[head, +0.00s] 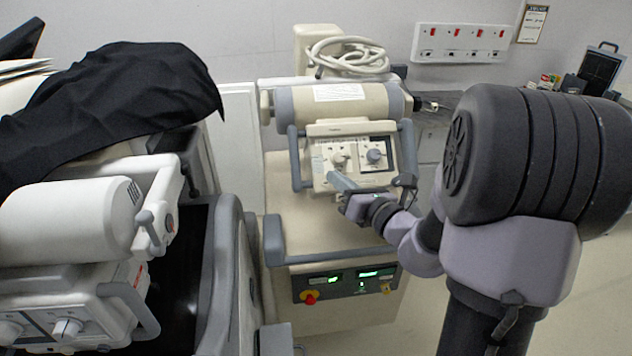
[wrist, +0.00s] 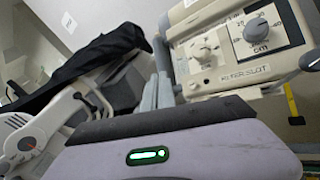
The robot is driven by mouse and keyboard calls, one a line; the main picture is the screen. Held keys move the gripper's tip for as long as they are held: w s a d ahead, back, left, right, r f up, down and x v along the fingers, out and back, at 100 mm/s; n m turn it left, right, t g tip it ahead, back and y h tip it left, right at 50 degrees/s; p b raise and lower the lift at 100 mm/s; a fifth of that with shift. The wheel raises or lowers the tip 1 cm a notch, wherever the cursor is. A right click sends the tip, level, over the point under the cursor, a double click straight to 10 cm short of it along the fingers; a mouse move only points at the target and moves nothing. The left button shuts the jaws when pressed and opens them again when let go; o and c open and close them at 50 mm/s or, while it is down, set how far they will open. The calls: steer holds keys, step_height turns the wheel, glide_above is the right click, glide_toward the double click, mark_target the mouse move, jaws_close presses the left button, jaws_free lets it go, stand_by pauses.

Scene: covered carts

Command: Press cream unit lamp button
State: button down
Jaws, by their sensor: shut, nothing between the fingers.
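The cream unit (head: 322,218) stands in the middle of the head view, with a tube housing and a control panel (head: 322,152) near its top. The panel has two knobs. In the wrist view, the panel (wrist: 238,78) fills the upper right, with a white knob (wrist: 203,50) and a dial marked "cm" (wrist: 256,29). My gripper (head: 334,177) is shut and empty, its fingertips close to the panel's lower left part. In the wrist view, the gripper (wrist: 157,84) is left of the panel. I cannot tell whether it touches. I cannot make out the lamp button.
A second, white unit (head: 68,225) under a black cloth (head: 120,90) stands at the left. A grey handlebar (head: 330,256) crosses the cream unit's front above green displays. A coiled pale cable (head: 345,52) lies on top. Floor shows at the lower right.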

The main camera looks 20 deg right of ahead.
mark_target(331, 185)
steer(key=w+d+f+b, duration=0.1)
steer(key=w+f+b, duration=0.2)
steer(key=w+f, duration=0.3)
steer(key=shift+d+b, duration=0.25)
steer(key=shift+b, duration=0.15)
steer(key=shift+w+f, duration=0.1)
steer(key=shift+w, duration=0.1)
stand_by(1.8)
steer(key=shift+w+d+f, duration=0.1)
steer(key=shift+w+f, duration=0.1)
steer(key=shift+w+d+f, duration=0.1)
steer(key=shift+w+f, duration=0.2)
stand_by(0.7)
steer(key=shift+s+r, duration=0.1)
steer(key=shift+s+a+r, duration=0.2)
steer(key=shift+s+r, duration=0.3)
stand_by(0.4)
steer(key=s+r+p, duration=0.1)
steer(key=s+a+r+p, duration=0.1)
steer(key=s+r, duration=0.1)
steer(key=shift+s+r+p, duration=0.2)
steer(key=shift+s+p, duration=0.05)
steer(key=shift+p, duration=0.1)
